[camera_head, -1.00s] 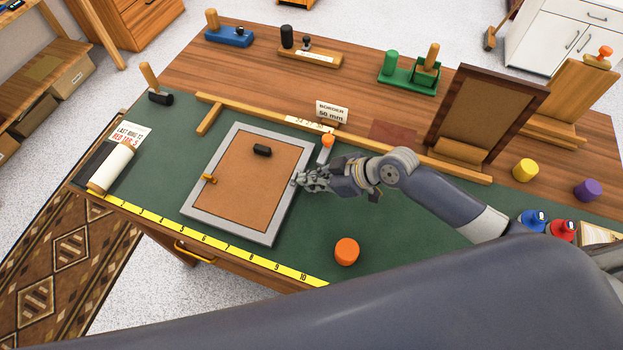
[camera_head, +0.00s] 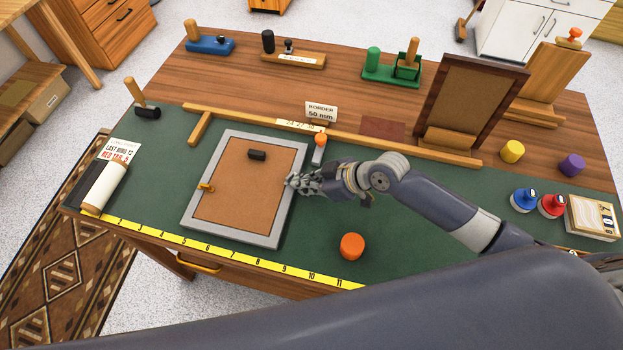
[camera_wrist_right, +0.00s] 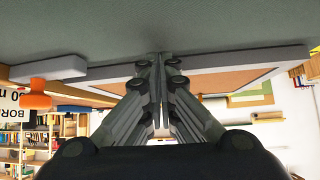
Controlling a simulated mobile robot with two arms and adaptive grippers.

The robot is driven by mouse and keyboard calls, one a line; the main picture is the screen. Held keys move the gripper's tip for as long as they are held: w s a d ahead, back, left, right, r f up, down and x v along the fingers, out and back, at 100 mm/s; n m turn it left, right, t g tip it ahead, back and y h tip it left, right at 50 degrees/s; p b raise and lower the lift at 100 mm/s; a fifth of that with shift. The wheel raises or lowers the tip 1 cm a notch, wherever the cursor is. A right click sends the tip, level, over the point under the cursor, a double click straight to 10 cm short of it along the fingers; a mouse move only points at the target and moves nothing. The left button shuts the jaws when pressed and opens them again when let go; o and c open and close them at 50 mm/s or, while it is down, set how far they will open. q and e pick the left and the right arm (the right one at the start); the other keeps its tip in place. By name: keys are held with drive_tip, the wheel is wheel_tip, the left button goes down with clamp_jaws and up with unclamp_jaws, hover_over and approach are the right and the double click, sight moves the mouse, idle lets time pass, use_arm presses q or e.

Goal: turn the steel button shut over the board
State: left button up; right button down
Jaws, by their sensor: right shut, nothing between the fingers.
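A grey picture frame (camera_head: 186,222) lies on the green mat, with a brown board (camera_head: 240,192) set in it. A short black handle (camera_head: 257,155) sits on the board. A brass button (camera_head: 206,187) is on the frame's left rim and reaches over the board's edge. My right gripper (camera_head: 290,181) is shut and empty, with its tips at the frame's right rim. In the right wrist view its fingertips (camera_wrist_right: 161,56) meet in front of the rim (camera_wrist_right: 205,66). I cannot make out the steel button; the gripper covers part of that rim. My left gripper is out of view.
A grey tool with an orange knob (camera_head: 320,141) stands just beyond the gripper. A wooden rail (camera_head: 360,141) runs behind. A yellow ruler strip (camera_head: 215,250) lines the front edge.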

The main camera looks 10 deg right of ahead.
drive_tip(key=shift+a, duration=0.15)
drive_tip(key=shift+w, duration=0.15)
drive_tip(key=shift+w+d+b, duration=0.35)
drive_tip(key=shift+d+b, duration=0.1)
drive_tip(key=shift+d, duration=0.15)
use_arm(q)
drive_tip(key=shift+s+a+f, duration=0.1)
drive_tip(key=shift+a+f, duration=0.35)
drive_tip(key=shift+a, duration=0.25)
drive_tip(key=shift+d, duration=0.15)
